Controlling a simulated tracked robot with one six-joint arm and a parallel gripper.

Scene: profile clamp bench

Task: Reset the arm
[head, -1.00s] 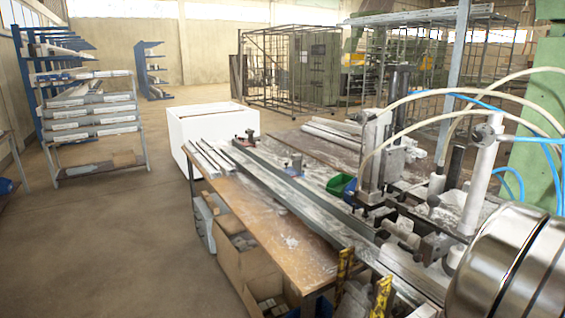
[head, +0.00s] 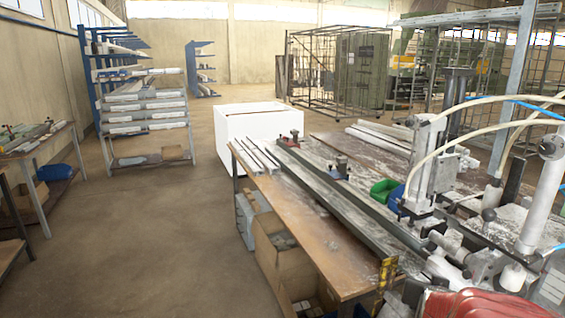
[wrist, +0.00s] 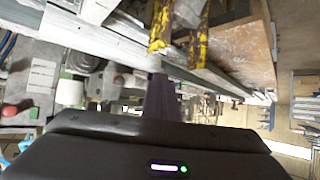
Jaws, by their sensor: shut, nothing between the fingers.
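My gripper (wrist: 162,95) shows in the wrist view, its wide dark body with a small lit indicator across the bottom. A dark narrow strip sticks out above the body; it appears to be the closed fingers, with nothing held. A workbench (head: 300,225) with long metal profiles (head: 325,193) fills the right half of the head view. A clamp machine (head: 430,165) with hoses stands on it. Yellow-marked parts (wrist: 160,25) at the bench edge show near the gripper in the wrist view. The gripper itself is not seen in the head view.
A white box (head: 258,130) stands behind the bench's far end. A cardboard box (head: 282,258) sits below the bench. A profile rack (head: 148,120) and a side table (head: 45,140) stand at the left. The floor (head: 170,240) between them is clear.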

